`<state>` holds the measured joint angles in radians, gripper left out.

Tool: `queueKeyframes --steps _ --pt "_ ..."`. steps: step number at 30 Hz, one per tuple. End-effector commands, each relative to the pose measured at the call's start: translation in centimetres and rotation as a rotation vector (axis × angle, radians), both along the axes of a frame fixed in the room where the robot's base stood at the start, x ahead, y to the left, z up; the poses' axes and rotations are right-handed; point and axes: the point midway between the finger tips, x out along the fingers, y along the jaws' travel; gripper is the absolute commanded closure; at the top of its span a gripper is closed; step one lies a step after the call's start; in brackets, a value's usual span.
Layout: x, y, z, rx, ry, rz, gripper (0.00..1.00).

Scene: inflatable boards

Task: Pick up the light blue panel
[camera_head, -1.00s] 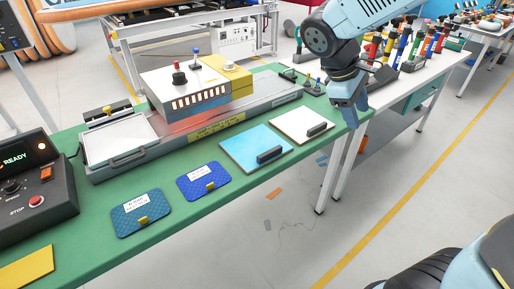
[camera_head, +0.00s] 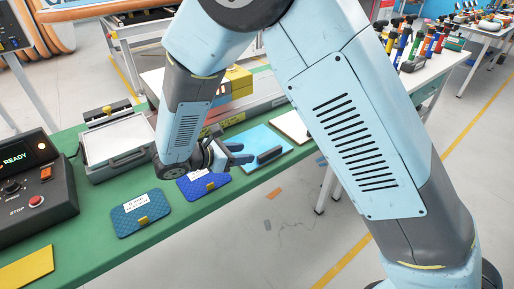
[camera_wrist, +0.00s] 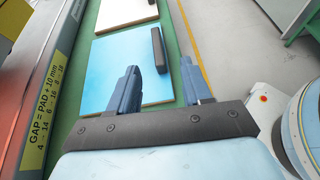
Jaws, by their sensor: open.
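The light blue panel (camera_head: 258,140) lies flat on the green table, with a black bar handle (camera_head: 269,155) near its edge. In the wrist view the panel (camera_wrist: 110,70) lies ahead of my gripper, and its black handle (camera_wrist: 159,50) stands beyond and between the two fingers. My gripper (camera_head: 240,153) is open and empty, just left of the panel in the head view. In the wrist view my gripper's fingers (camera_wrist: 162,85) are spread, the left one overlapping the panel and the right one over the table edge and floor. I cannot tell the gripper's height above the panel.
A white panel (camera_head: 290,126) with a handle lies beyond the blue one, partly hidden by my arm. Two dark blue pads (camera_head: 137,212) lie nearer on the green table (camera_head: 105,255). A press machine (camera_head: 118,150) stands along the back. The floor beyond the front edge is open.

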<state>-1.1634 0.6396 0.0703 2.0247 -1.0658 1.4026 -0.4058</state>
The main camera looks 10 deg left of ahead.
Motion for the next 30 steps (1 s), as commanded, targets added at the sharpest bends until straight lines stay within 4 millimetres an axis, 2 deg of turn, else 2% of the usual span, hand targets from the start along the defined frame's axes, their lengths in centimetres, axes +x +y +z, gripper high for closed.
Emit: queueKeyframes --steps 2,5,18,30 --pt "-0.5 0.8 -0.7 -0.021 -0.001 0.029 0.51" --pt "-0.4 0.9 -1.1 -0.033 -0.002 0.044 0.51" --pt "4.4 -3.2 -3.7 -0.035 -0.001 0.042 0.51" --pt "6.1 -4.7 -4.5 -0.033 -0.002 0.041 0.51"
